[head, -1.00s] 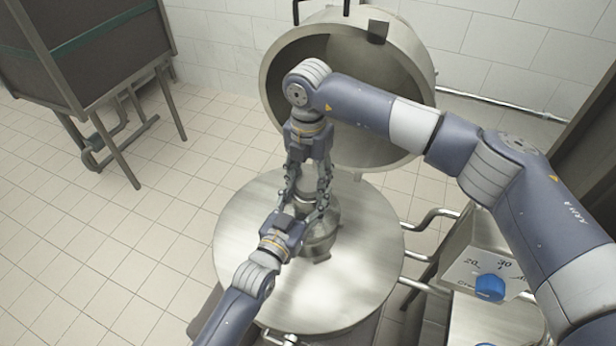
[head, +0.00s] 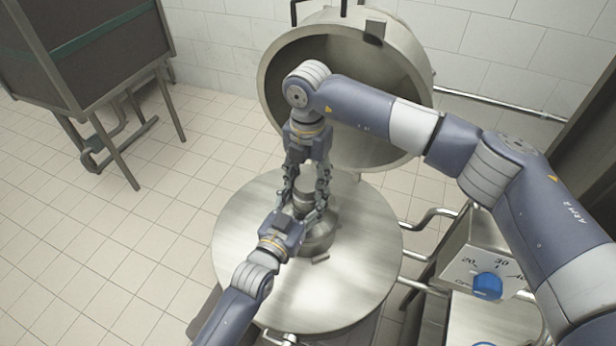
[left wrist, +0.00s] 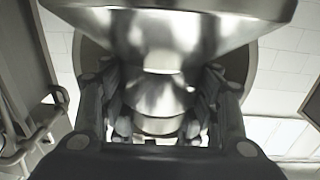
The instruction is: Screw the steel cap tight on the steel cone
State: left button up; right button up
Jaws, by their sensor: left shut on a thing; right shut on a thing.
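The steel cone (head: 320,236) stands upright on the round steel top, wide part down and partly behind my left gripper. In the left wrist view the cone (left wrist: 160,40) fills the top, its wide part towards the upper edge. The steel cap (head: 307,197) is at the cone's narrow end, mostly hidden between the fingers. My left gripper (head: 303,212) comes from the lower left and is shut around the upper part of the cone. My right gripper (head: 307,193) points down from above and is shut on the cap. The thread between them cannot be seen.
A control box with a blue knob (head: 488,286) and bent pipes (head: 432,220) are at the right. A dark cabinet (head: 85,50) is at the upper left.

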jog(key=shift+d, duration=0.1)
dwell(1.6)
jog(key=shift+s+f, duration=0.1)
jog(key=shift+f, duration=0.45)
dwell(0.6)
jog(key=o, duration=0.8)
jog(key=shift+o, duration=1)
jog(key=r+n, duration=0.1)
jog(key=n, duration=0.2)
jog(key=shift+r+n, duration=0.4)
jog(key=r+n, duration=0.1)
jog(key=n, duration=0.1)
jog(key=r+n, duration=0.1)
jog(key=n, duration=0.2)
jog(key=shift+w+r, duration=0.15)
jog(key=shift+w, duration=0.05)
jog(key=r+n, duration=0.1)
jog(key=n, duration=0.1)
jog(key=r+n, duration=0.1)
jog(key=n, duration=0.1)
jog(key=shift+a+r+n, duration=0.1)
jog(key=shift+a+n, duration=0.1)
jog(key=shift+n, duration=0.2)
notch_tip(320, 180, up, 2)
jog(key=n, duration=0.5)
